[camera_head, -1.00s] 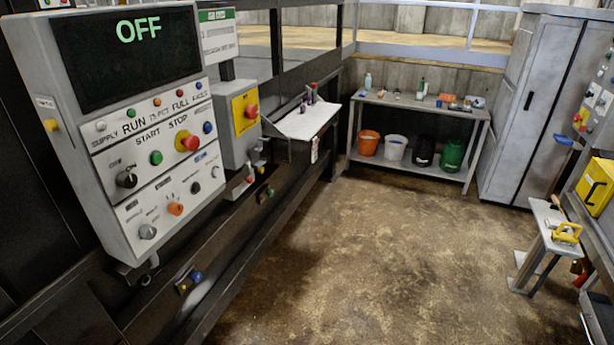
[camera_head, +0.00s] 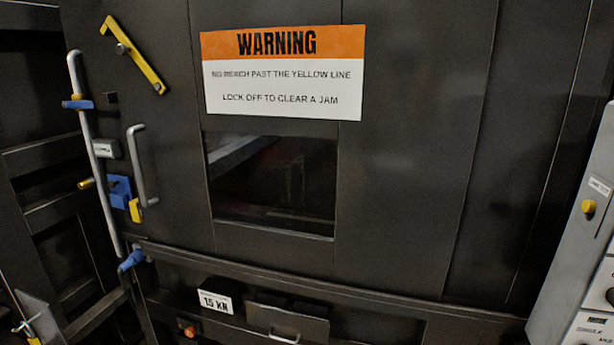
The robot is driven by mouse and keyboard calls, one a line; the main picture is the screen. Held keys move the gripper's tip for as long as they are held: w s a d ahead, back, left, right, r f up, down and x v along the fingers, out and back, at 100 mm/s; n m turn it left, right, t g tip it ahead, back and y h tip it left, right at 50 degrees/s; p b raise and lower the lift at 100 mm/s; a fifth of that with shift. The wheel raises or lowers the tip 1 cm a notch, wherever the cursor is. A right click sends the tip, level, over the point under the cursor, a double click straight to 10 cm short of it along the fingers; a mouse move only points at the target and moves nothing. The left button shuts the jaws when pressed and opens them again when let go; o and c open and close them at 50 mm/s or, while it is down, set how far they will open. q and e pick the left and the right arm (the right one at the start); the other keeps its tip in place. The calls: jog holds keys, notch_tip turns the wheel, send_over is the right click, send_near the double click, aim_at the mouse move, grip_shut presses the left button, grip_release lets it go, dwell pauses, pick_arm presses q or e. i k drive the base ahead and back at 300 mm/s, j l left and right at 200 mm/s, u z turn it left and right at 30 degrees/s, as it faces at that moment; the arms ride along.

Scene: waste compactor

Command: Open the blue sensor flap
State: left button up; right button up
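The dark compactor front fills the head view. A blue plate (camera_head: 119,190) is mounted at its left side, beside a grey vertical handle (camera_head: 141,165), with a yellow tab (camera_head: 135,210) at its lower right. This plate may be the blue sensor flap; I cannot tell for sure, nor whether it is open. Other blue parts are a small piece (camera_head: 78,104) on the long grey rod (camera_head: 92,150) and a knob-like piece (camera_head: 131,261) at the rod's lower end. Neither of my grippers is in view.
A yellow bar (camera_head: 135,58) sits at the upper left. A warning sign (camera_head: 283,105) is above a dark window (camera_head: 270,187). The grey control box (camera_head: 580,250) stands at the right edge.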

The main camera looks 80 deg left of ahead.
aim_at(121, 194)
jog(key=u, duration=3.85)
jog(key=i+j, duration=0.1)
jog(key=i, duration=0.2)
